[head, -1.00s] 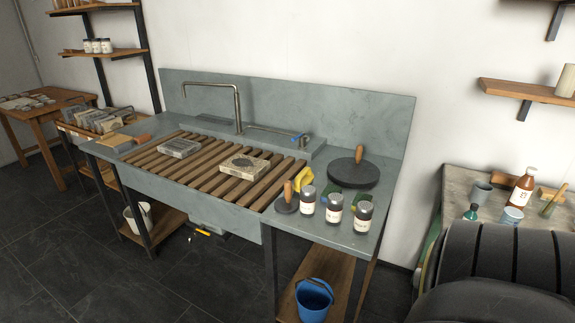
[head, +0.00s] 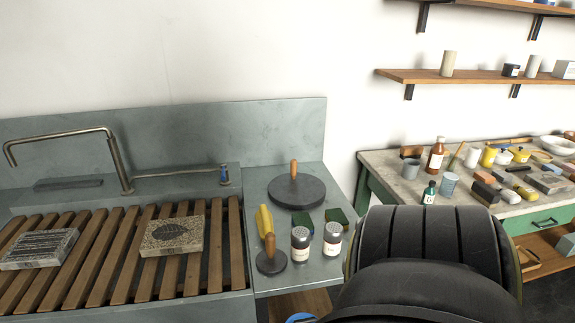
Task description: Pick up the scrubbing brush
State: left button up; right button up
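I cannot make out a scrubbing brush for certain. Several small brown and dark blocks lie on the right-hand worktable, among them a brown block (head: 486,192) and a wooden piece (head: 411,152) at its back edge; they are too small to tell as a brush. Neither of my grippers shows in the head view.
The grey sink (head: 230,120) has a slatted rack (head: 117,250) bearing two stone blocks. On its right ledge stand a large handled disc (head: 294,192), a smaller one (head: 271,263) and two jars (head: 301,248). The worktable (head: 400,175) is crowded. The lower right is blocked.

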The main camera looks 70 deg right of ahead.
aim_at(264, 218)
jog(key=z, duration=0.9)
jog(key=i, duration=0.9)
jog(key=z, duration=0.8)
